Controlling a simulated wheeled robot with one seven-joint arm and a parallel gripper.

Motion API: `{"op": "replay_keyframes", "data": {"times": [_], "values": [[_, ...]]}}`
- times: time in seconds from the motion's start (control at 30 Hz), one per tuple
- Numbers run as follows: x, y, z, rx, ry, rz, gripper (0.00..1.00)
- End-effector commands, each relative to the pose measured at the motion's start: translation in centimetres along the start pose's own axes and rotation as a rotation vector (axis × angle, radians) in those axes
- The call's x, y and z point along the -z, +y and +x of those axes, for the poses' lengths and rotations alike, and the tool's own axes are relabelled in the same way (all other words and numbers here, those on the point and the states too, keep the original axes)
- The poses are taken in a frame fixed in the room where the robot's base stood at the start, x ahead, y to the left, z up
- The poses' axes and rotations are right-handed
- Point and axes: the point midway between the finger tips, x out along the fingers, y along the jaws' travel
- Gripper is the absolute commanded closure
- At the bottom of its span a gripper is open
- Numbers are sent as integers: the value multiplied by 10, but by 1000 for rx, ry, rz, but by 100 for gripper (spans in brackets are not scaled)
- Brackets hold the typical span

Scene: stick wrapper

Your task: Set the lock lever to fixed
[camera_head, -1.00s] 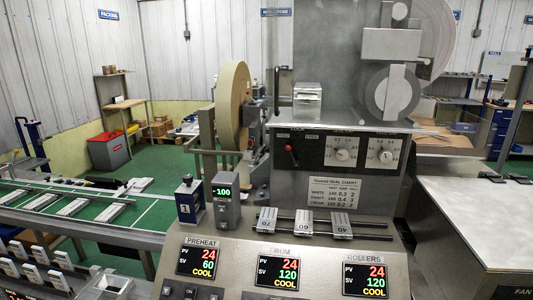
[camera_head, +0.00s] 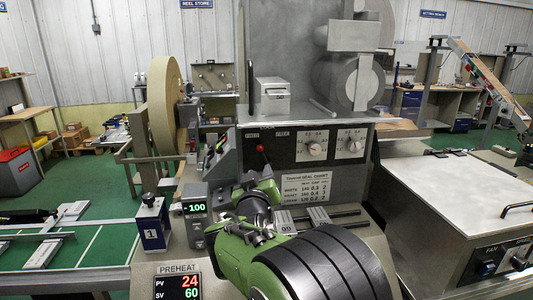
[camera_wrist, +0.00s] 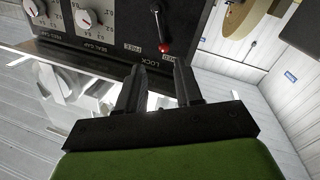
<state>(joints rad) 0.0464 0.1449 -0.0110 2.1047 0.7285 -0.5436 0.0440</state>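The lock lever (camera_head: 260,148) has a red knob and stands on the dark control panel (camera_head: 284,155), left of the dials. Its knob leans up and left, toward the left-hand label, which seems to read FIXED; FREE is to its right. The wrist view shows the panel upside down, with the lever (camera_wrist: 159,30) beyond the fingertips and its knob close to the FIXED label. My gripper (camera_wrist: 158,78) is open and empty, its two fingers apart, with the knob above the gap in the picture and no visible contact. In the head view my green arm hides the fingers.
Dials (camera_head: 315,148) sit right of the lever. A seal chart (camera_head: 306,187) is below the panel. A display box (camera_head: 195,208) and a blue box (camera_head: 152,226) stand left of my arm. A large reel (camera_head: 165,105) is behind, and a metal cabinet (camera_head: 460,200) is at right.

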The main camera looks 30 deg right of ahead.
Motion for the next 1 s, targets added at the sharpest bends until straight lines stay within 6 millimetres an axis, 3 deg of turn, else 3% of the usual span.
{"op": "replay_keyframes", "data": {"times": [0.3, 0.5, 0.83, 1.0], "values": [[2, 2, 82, -1, -3, 1, 65], [2, 1, 115, 0, -2, 1, 65], [0, 0, 121, 2, -1, 1, 65], [0, 0, 121, 2, -2, 1, 91]]}}
